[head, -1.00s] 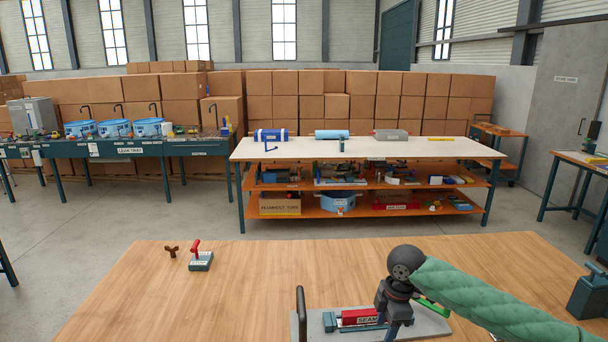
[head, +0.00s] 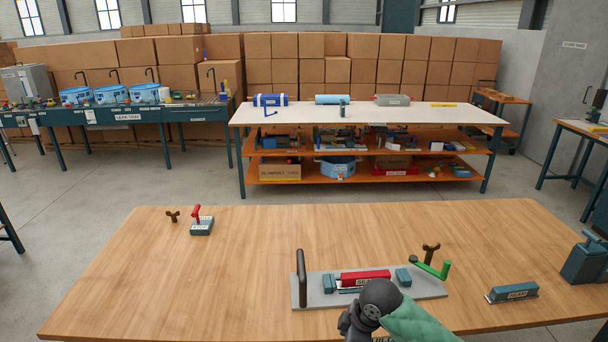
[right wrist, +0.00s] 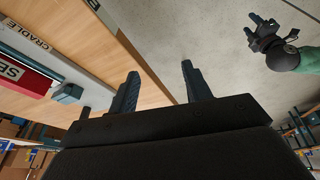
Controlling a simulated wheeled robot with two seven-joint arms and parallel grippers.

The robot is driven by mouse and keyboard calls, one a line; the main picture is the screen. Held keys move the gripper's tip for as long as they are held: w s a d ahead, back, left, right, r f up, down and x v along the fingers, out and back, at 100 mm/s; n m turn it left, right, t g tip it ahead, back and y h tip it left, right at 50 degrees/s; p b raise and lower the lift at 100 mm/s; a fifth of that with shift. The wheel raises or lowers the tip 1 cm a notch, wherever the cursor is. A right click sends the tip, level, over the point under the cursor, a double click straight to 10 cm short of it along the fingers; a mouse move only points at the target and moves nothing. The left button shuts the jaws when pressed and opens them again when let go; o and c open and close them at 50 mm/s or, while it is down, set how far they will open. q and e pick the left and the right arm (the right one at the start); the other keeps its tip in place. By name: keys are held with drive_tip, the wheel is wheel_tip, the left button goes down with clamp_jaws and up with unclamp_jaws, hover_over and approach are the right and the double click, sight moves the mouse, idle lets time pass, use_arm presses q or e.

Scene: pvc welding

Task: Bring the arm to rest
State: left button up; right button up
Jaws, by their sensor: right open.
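My right arm enters the head view at the bottom, with a green sleeve and dark wrist joint (head: 380,300). The arm's front part is cut off by the lower edge, so its fingers do not show there. In the right wrist view my right gripper (right wrist: 160,69) is open and empty, its two fingers apart over the table edge and floor. My left gripper (right wrist: 262,35) shows small at the upper right of that view, over the floor; its jaw state is unclear.
A grey fixture plate (head: 428,289) with a red block (head: 366,277) lies on the wooden table (head: 200,280) beyond my wrist. A green-handled lever (head: 432,267) is at its right. A teal block (head: 512,293) stands farther right. The table's left half is mostly clear.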

drive_tip(key=s+d+f+m+t+h, duration=0.1)
drive_tip(key=s+d+f+m, duration=0.3)
drive_tip(key=s, duration=0.4)
drive_tip(key=s+d+f+m+h, duration=0.1)
drive_tip(key=s+d+f+m, duration=0.15)
drive_tip(key=s+m, duration=0.45)
drive_tip(key=s+d+f+m+t+h, duration=0.1)
drive_tip(key=s+d+f+m, duration=0.3)
drive_tip(key=s, duration=0.6)
use_arm(q)
drive_tip(key=shift+w+r, duration=0.2)
drive_tip(key=shift+w, duration=0.45)
use_arm(e)
drive_tip(key=s+a+f+g, duration=0.1)
drive_tip(key=a+f, duration=0.1)
drive_tip(key=f, duration=1.2)
drive_tip(key=s+a+f+n+g, duration=0.1)
drive_tip(key=a+f, duration=0.1)
drive_tip(key=f, duration=1.2)
drive_tip(key=shift+s+f, duration=0.3)
drive_tip(key=shift+s, duration=0.1)
use_arm(q)
drive_tip(key=shift+s, duration=0.1)
use_arm(e)
drive_tip(key=shift+a, duration=0.1)
